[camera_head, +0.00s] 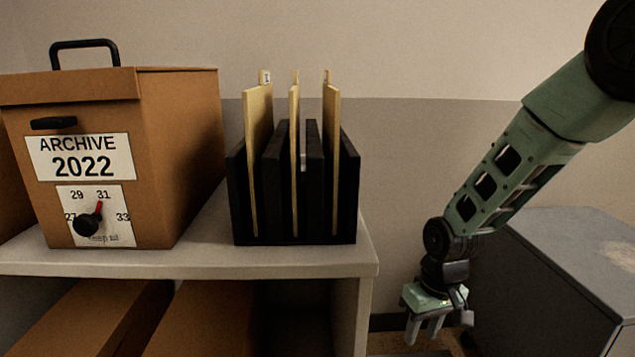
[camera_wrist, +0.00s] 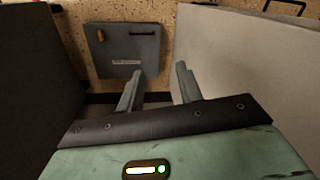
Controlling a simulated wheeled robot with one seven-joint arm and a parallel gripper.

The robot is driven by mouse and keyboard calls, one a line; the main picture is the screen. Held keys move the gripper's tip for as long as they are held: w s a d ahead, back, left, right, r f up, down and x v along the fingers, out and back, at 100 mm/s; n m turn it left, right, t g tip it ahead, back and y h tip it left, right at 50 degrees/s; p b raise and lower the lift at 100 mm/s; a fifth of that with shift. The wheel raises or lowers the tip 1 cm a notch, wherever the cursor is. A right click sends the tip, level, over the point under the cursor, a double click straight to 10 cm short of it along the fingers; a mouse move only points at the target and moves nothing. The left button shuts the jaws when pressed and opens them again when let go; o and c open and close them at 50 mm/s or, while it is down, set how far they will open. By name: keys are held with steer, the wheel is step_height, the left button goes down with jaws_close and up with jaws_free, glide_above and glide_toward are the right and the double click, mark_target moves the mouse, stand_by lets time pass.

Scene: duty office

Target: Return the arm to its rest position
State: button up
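My gripper (camera_head: 424,332) hangs down at the right of the shelf unit, pointing at the floor, with my green arm reaching down to it from the upper right. In the wrist view my gripper (camera_wrist: 158,82) has its two grey fingers apart, with nothing between them. It is clear of the shelf and touches nothing that I can see.
A shelf (camera_head: 300,262) holds a brown archive box (camera_head: 185,150) with a dial and a black rack (camera_head: 347,200) of several upright tan folders. A grey cabinet (camera_head: 545,285) stands at right. In the wrist view, a grey panelled object (camera_wrist: 125,50) lies below on the speckled floor (camera_wrist: 200,25).

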steer(key=s+a+r+n, duration=0.25)
steer(key=s+r, duration=0.45)
steer(key=s, duration=0.5)
steer(key=s+a+r+n, duration=0.2)
steer(key=s+a+r, duration=0.3)
steer(key=s, duration=0.7)
step_height(320, 180, up, 37)
steer(key=d+p, duration=0.1)
steer(key=p, duration=3.5)
steer(key=shift+d+r, duration=0.2)
steer(key=shift+s+m, duration=0.1)
steer(key=shift+m, duration=0.15)
